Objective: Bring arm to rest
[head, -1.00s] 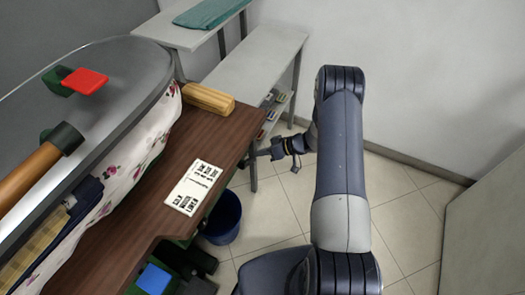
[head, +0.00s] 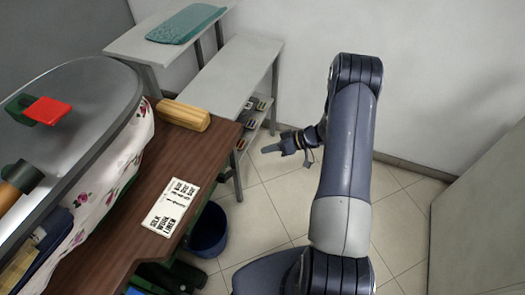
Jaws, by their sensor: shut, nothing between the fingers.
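My gripper (head: 266,149) is shut and empty. It points left in the middle of the head view, in the open space to the right of the brown table and in front of the grey bench. My arm (head: 344,150) reaches forward from the bottom of the view and bends down at its far end, toward the gripper. The gripper touches nothing that I can see. The fingertips look small and close together at this distance.
The brown table (head: 150,190) on the left holds a printed card (head: 170,207) and a wooden block (head: 183,114). A blue bin (head: 209,232) stands beside it. The grey bench (head: 232,72) is behind. Tiled floor (head: 270,212) is free; a grey panel (head: 485,215) stands at right.

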